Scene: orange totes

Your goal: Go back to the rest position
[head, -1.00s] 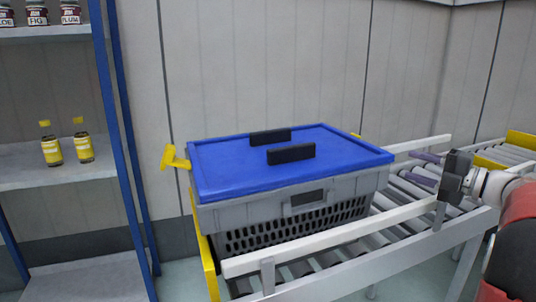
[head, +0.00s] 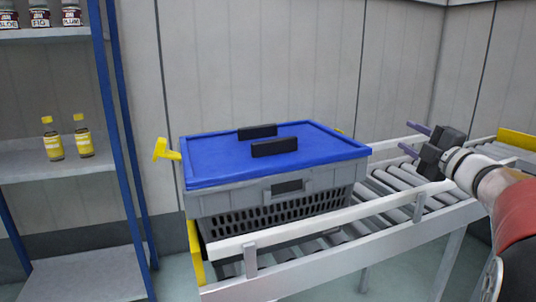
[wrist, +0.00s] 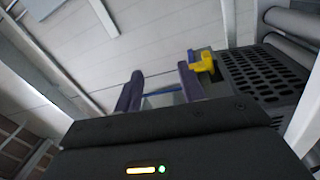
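My gripper (head: 411,138) is at the right in the head view, above the roller conveyor and to the right of the crate. Its two purple fingers are apart with nothing between them. They also show apart in the wrist view (wrist: 158,84). The grey crate (head: 277,188) with a blue lid (head: 300,165) stands on the conveyor (head: 300,272), apart from my gripper. Two black handles sit on the lid. The perforated side of the crate shows at the right of the wrist view (wrist: 262,72), with a yellow piece (wrist: 205,66) near it.
A shelf (head: 85,165) with blue posts stands at the left. It holds two yellow-capped bottles (head: 67,138) and labelled jars (head: 40,14) above. A yellow lever (head: 162,150) sticks out left of the crate. Rollers right of the crate are bare. A grey wall (head: 270,70) is behind.

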